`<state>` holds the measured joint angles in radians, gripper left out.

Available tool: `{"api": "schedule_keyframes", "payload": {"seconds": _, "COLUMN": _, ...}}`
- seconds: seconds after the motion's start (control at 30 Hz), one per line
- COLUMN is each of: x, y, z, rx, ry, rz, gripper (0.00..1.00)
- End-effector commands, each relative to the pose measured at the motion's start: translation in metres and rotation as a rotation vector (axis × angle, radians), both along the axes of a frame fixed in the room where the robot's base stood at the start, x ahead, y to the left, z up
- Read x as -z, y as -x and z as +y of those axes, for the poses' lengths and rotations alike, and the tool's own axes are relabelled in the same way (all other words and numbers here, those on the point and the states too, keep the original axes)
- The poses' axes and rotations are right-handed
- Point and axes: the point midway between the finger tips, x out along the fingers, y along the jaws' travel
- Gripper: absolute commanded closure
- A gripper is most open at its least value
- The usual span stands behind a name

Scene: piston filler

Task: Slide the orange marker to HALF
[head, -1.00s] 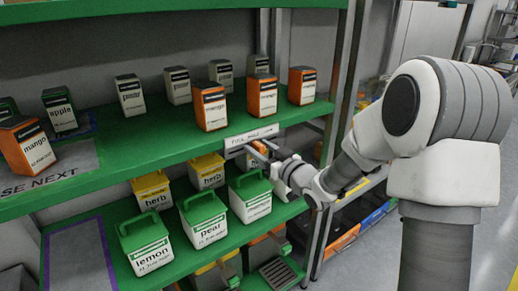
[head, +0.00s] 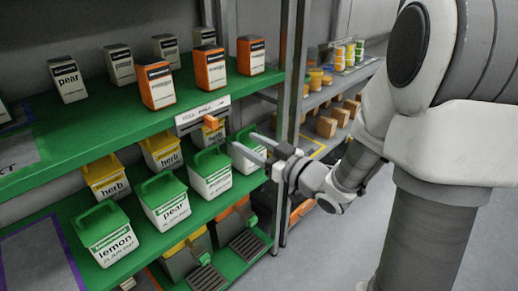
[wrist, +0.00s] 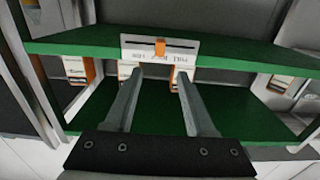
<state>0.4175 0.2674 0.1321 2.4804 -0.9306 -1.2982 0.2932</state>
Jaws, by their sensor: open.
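The orange marker (head: 211,122) sits in the dark slot of a white label plate (head: 188,122) on the front edge of the green upper shelf. In the head view it is right of the slot's middle. The plate's small print is too blurred to read surely. In the wrist view the orange marker (wrist: 160,47) is near the middle of the slot, and the plate (wrist: 128,47) has upside-down lettering. My gripper (head: 243,143) is open and empty, right of the plate and apart from it. In the wrist view, the fingertips (wrist: 160,72) straddle the marker's line without touching it.
Orange and grey cartons (head: 158,85) stand on the upper shelf above the plate. Green-lidded tubs (head: 165,202) and yellow-lidded tubs stand on the shelf below. A grey upright post (head: 294,110) is right of the plate. The floor in front is clear.

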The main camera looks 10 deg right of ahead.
Motion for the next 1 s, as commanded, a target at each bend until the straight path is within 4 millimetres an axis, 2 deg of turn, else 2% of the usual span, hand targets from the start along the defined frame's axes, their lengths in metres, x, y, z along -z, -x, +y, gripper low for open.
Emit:
{"api": "schedule_keyframes", "payload": {"seconds": 0.1, "x": 0.0, "y": 0.014, "z": -0.01, "rx": 0.002, "ry": 0.001, "rz": 0.0, "gripper": 0.45}}
{"api": "schedule_keyframes", "payload": {"seconds": 0.23, "x": 0.0, "y": 0.021, "z": -0.015, "rx": 0.0, "ry": 0.001, "rz": -0.001, "gripper": 0.45}}
{"api": "schedule_keyframes", "payload": {"seconds": 0.67, "x": -0.002, "y": 0.021, "z": -0.016, "rx": 0.008, "ry": 0.018, "rz": 0.002, "gripper": 0.45}}
{"api": "schedule_keyframes", "payload": {"seconds": 0.83, "x": -0.01, "y": 0.009, "z": -0.022, "rx": 0.089, "ry": 0.153, "rz": 0.028, "gripper": 0.45}}
{"api": "schedule_keyframes", "payload": {"seconds": 1.0, "x": -0.027, "y": -0.001, "z": -0.04, "rx": 0.237, "ry": 0.342, "rz": 0.092, "gripper": 0.45}}
